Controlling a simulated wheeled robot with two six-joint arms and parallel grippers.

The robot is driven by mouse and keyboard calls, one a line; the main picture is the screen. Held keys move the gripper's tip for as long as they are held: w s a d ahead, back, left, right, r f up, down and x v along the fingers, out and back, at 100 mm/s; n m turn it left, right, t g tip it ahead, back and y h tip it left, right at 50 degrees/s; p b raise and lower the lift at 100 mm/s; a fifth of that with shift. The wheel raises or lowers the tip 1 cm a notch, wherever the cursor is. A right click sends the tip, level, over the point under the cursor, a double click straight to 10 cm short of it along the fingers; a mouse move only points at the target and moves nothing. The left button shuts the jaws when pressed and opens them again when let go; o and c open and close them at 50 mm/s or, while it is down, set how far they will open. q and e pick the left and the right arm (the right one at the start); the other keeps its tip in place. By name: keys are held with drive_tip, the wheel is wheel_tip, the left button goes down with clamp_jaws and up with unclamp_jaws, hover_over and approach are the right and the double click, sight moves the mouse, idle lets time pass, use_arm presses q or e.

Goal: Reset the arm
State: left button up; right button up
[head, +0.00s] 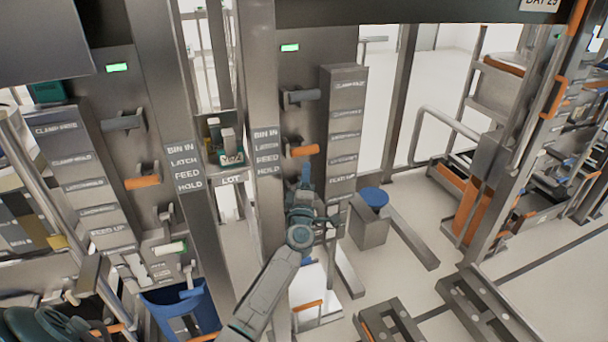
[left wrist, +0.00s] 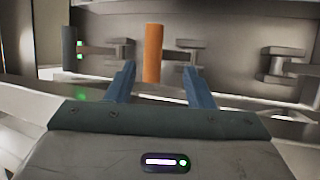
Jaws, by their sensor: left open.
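My left arm (head: 265,290) reaches up from the bottom middle of the head view to the grey machine panel. My left gripper (head: 304,172) is just below a lever with an orange handle (head: 303,151). In the left wrist view the two blue fingers of my left gripper (left wrist: 159,82) are spread apart. The orange handle (left wrist: 153,53) shows upright in the gap between them; whether it lies between the fingers or beyond them I cannot tell. Nothing is clamped. My right gripper is not in view.
A lever with a grey handle (head: 302,96) is above the orange one; it shows at left in the wrist view (left wrist: 68,48). A labelled grey column (head: 343,125) stands close right. Floor at right is partly clear.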

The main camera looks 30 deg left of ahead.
use_arm(q)
drive_tip(key=shift+f, duration=0.1)
idle(0.6)
drive_tip(key=s+d+f+m+g+h+b, duration=0.1)
drive_tip(key=s+d+f+m+g+h, duration=0.3)
drive_tip(key=f, duration=1.1)
drive_tip(key=s+f+m+h+b, duration=0.1)
drive_tip(key=s+f+m, duration=0.5)
drive_tip(key=f, duration=0.9)
drive_tip(key=s+d+f+m+g+h+b, duration=0.1)
drive_tip(key=s+f+m+g+h, duration=0.45)
drive_tip(key=f, duration=0.95)
drive_tip(key=s+d+f+m+g+y, duration=0.1)
drive_tip(key=s+f+g, duration=0.1)
drive_tip(key=s+f, duration=0.7)
drive_tip(key=s+f+m+g+b, duration=0.15)
drive_tip(key=s+f, duration=0.45)
drive_tip(key=s, duration=0.7)
drive_tip(key=s+d+f+m+g+y, duration=0.1)
drive_tip(key=s+f+m+g, duration=0.1)
drive_tip(key=s+f, duration=0.65)
drive_tip(key=s+f+m+g, duration=0.2)
drive_tip(key=s+g, duration=0.1)
drive_tip(key=s, duration=1.4)
drive_tip(key=shift+a+f, duration=0.15)
drive_tip(key=shift+a, duration=0.2)
drive_tip(key=shift+s, duration=0.1)
